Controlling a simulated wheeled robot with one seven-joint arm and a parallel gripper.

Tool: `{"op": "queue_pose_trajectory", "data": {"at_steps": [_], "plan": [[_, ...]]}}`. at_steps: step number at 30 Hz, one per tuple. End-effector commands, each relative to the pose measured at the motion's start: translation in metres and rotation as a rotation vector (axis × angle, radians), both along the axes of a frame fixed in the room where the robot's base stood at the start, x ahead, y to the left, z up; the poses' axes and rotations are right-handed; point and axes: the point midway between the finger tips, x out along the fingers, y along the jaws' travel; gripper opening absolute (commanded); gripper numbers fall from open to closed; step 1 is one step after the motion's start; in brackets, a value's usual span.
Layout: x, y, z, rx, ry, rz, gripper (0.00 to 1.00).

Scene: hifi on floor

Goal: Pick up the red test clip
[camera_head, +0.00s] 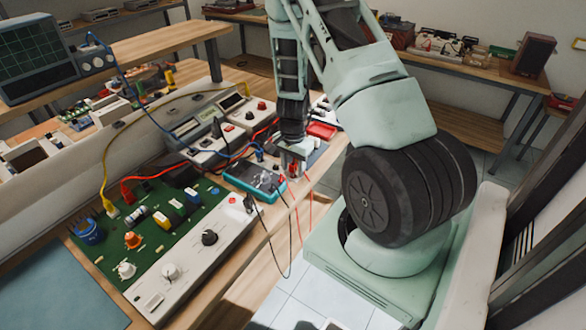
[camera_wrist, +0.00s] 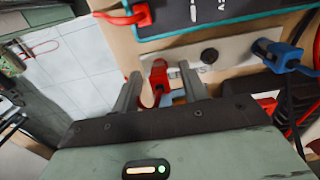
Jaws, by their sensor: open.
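A red clip (camera_wrist: 159,72) stands on a pale strip at the bench edge in the wrist view, with a blue part beside its base. My gripper (camera_wrist: 161,80) is open, with one finger on each side of this clip. The clip looks free of both fingers, but contact is hard to tell. Another red connector (camera_wrist: 128,15) sits at the edge of a teal-framed device in the same view. In the head view my gripper (camera_head: 293,170) points down beside the teal meter (camera_head: 256,180), largely hiding the clip.
A blue clip (camera_wrist: 283,55) with dark and red cables lies to the right in the wrist view. A green circuit board (camera_head: 150,235) with knobs and wires fills the near bench. Thin leads hang over the bench edge. A red tray (camera_head: 321,131) lies behind my gripper.

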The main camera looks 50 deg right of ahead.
Motion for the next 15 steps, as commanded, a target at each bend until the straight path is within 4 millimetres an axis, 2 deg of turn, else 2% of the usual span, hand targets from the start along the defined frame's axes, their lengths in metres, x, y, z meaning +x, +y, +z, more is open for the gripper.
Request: {"op": "queue_pose_trajectory", "data": {"at_steps": [5, 6, 10, 11, 15], "plan": [[0.0002, 0.0000, -0.0005, 0.000, 0.000, 0.000, 0.44], [0.0002, 0.0000, -0.0005, 0.000, 0.000, 0.000, 0.41], [0.0002, 0.0000, -0.0003, 0.000, 0.000, 0.000, 0.05], [0.0002, 0.0000, -0.0003, 0.000, 0.000, 0.000, 0.01], [0.0003, 0.0000, -0.0002, 0.000, 0.000, 0.000, 0.01]]}}
